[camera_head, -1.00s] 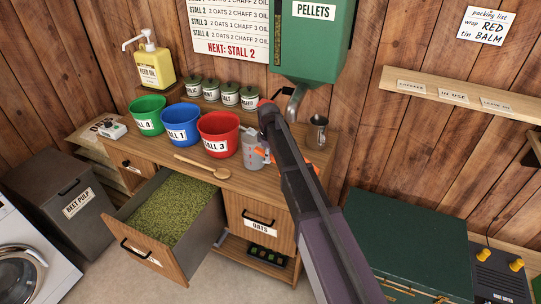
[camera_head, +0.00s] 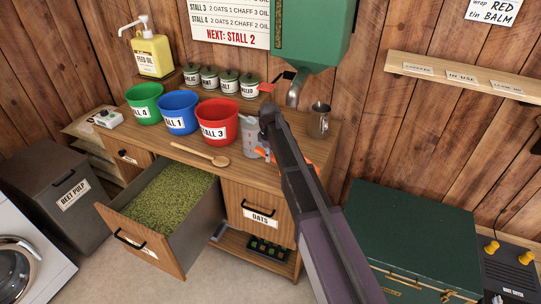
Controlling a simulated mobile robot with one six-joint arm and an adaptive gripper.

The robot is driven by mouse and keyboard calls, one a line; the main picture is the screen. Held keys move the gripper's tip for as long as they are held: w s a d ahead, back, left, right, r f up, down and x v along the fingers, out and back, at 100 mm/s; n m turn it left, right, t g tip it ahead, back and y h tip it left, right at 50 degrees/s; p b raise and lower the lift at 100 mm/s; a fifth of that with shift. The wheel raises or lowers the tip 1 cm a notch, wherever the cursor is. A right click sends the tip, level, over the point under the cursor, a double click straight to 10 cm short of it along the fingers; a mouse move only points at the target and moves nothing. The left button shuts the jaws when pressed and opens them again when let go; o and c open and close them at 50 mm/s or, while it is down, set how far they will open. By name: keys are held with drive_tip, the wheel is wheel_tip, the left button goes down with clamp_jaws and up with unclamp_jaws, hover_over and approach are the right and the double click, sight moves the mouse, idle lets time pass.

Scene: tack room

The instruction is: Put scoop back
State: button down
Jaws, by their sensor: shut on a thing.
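My arm reaches up from the bottom right over the counter, and its links hide most of my gripper. Bright orange pieces show on both sides of the arm, one beside the grey measuring jug (camera_head: 248,136) and one to the right (camera_head: 313,167). They seem to belong to what my gripper is shut on, but the shape is hidden and I cannot tell if it is the scoop. A wooden spoon (camera_head: 200,153) lies on the counter's front edge. The left drawer (camera_head: 151,247) is open and full of green chaff-like feed.
Green (camera_head: 144,102), blue (camera_head: 178,111) and red (camera_head: 217,121) buckets stand on the counter (camera_head: 235,172), with a metal jug (camera_head: 319,120) at the right. The green pellet hopper (camera_head: 312,35) hangs above. The closed oats drawer (camera_head: 259,214) is beside the open one.

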drive_tip(key=shift+f+b, duration=1.1)
drive_tip(key=shift+f, duration=0.35)
drive_tip(key=shift+c, duration=2)
unclamp_jaws()
drive_tip(key=shift+r, duration=0.2)
